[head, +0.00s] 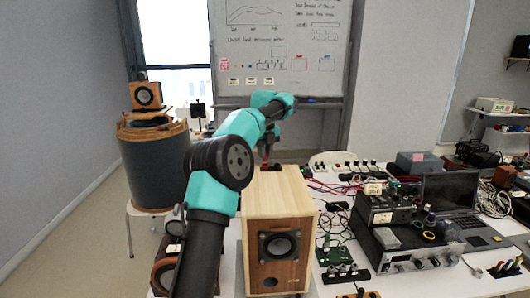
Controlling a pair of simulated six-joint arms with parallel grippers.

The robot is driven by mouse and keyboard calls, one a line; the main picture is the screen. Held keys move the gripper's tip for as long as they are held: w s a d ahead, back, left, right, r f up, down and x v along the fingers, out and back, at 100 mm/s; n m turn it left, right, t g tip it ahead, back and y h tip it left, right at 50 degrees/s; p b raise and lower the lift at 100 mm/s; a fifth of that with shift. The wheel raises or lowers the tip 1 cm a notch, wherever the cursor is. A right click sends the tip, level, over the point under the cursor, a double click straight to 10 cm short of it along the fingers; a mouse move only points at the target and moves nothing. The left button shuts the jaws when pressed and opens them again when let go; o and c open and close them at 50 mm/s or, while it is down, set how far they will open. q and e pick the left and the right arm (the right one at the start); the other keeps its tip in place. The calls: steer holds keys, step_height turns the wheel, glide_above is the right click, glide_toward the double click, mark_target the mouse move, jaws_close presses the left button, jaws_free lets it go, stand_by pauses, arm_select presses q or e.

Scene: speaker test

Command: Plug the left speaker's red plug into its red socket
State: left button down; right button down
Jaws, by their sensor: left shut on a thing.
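A light wooden speaker box (276,196) stands upright on the white table, its driver cone facing me. My left arm reaches over it from the lower left. My left gripper (267,154) points down at the box's far top edge and is small and partly hidden by the arm. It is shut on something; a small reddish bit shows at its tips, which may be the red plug. The red socket cannot be made out; the back of the box faces away. I cannot tell whether the plug touches a socket. My right gripper is not in view.
A smaller dark wooden speaker (164,272) sits at lower left, partly behind my arm. Right of the box lie cables, a green circuit board (333,256), black equipment and a laptop (449,190). A large drum (155,165) stands at back left.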

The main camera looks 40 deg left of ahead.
arm_select(q)
steer(key=shift+f, duration=0.75)
stand_by(0.3)
steer(key=c, duration=1)
jaws_free()
steer(key=shift+o, duration=0.2)
steer(key=shift+r, duration=0.15)
steer(key=shift+r, duration=3.6)
